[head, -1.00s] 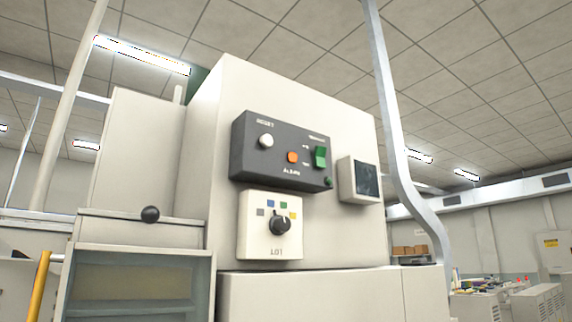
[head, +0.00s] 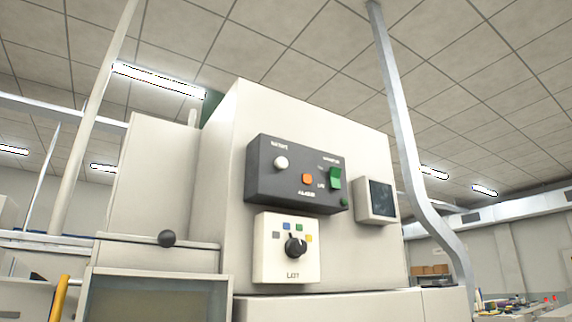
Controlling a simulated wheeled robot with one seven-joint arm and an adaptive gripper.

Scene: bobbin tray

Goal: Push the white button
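The white button (head: 281,163) is a small round knob at the upper left of a dark grey control box (head: 262,190). The box is fixed to the front of a tall cream machine cabinet (head: 330,135). An orange button (head: 307,179), a green rocker switch (head: 335,178) and a small green knob (head: 343,202) share the box. I cannot tell from this view whether the white button is pressed in. My gripper is not in view, and nothing covers the button.
Below the box is a white plate with a black rotary knob (head: 295,247). A small screen unit (head: 376,200) is on the right. A grey bent pipe (head: 408,150) runs down right of the cabinet.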

